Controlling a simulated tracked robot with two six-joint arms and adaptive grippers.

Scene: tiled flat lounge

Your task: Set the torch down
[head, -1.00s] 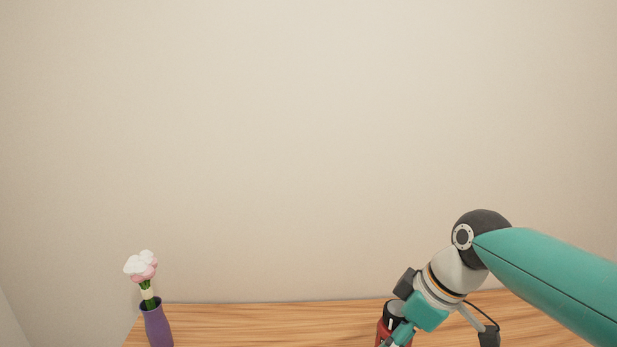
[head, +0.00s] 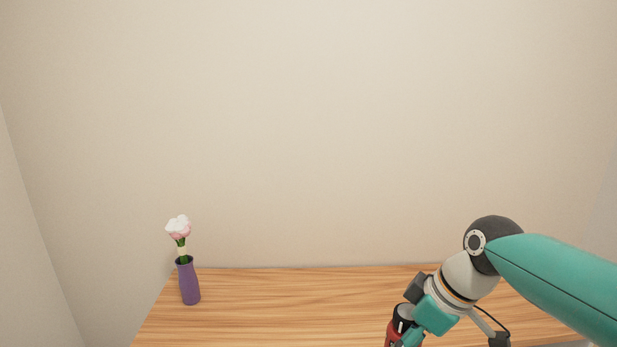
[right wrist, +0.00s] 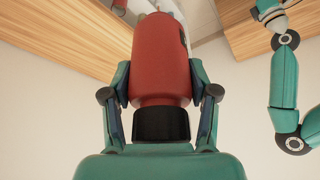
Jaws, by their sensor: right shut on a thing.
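The torch (head: 394,336) has a red body with a black end and shows at the lower edge of the head view, partly hidden by my right gripper (head: 407,333) and cut off by the frame. In the right wrist view the torch (right wrist: 161,55) fills the middle. The right fingers (right wrist: 160,88) are shut on it from both sides. From these views I cannot tell whether the torch touches the table. My left arm shows at the right of the right wrist view, but its gripper is not seen.
A wooden table (head: 290,300) stretches along the wall. A purple vase (head: 189,284) with white and pink flowers (head: 179,228) stands upright near its left end. The tabletop between the vase and my right gripper is clear.

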